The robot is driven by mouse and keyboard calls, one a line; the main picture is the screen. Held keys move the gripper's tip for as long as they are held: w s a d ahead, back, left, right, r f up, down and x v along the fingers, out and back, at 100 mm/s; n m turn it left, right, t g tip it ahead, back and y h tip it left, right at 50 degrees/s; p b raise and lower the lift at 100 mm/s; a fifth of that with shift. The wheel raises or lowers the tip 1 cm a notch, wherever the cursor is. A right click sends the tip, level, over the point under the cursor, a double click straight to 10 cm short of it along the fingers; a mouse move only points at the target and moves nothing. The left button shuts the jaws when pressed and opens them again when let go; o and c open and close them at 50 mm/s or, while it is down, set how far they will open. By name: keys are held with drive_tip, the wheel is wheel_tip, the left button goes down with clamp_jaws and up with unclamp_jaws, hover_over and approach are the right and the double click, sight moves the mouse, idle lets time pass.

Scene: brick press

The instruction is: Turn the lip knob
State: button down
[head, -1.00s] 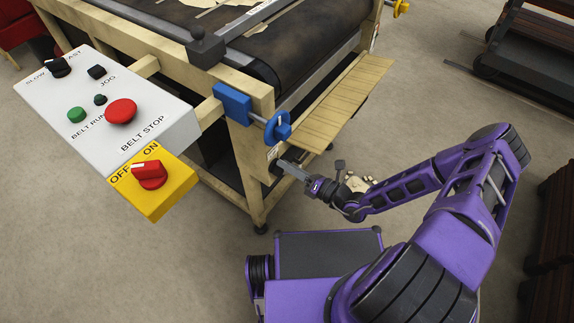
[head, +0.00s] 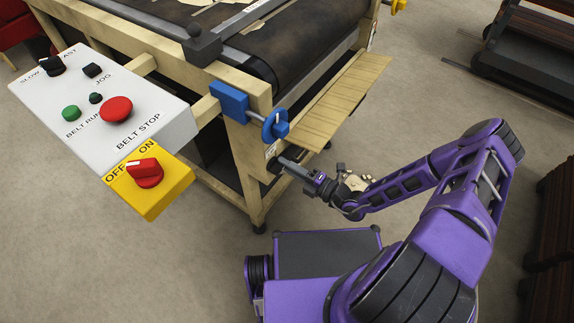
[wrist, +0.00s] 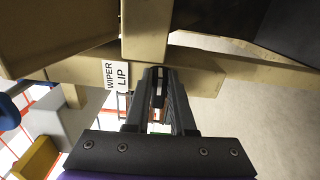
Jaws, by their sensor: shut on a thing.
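The lip knob (head: 273,165) shows as a small dark shape low on the near corner of the wooden frame in the head view, mostly covered by my gripper. My gripper (head: 281,161) reaches it from the right and is shut on it. A white label (wrist: 116,76) reading WIPER LIP is on the beam just left of the fingers.
A blue handwheel (head: 274,125) sits above my gripper. A control panel (head: 150,120) and a yellow switch box (head: 165,195) with a red switch stand to the left. A slatted wooden shelf (head: 335,105) juts out above my wrist. Open floor lies to the right.

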drive_tip(key=shift+f, duration=0.1)
idle(0.5)
drive_tip(key=c, duration=0.8)
unclamp_jaws()
drive_tip(key=shift+o, duration=0.2)
drive_tip(key=shift+s+d, duration=0.1)
drive_tip(key=v, duration=1.7)
drive_tip(key=shift+s, duration=0.1)
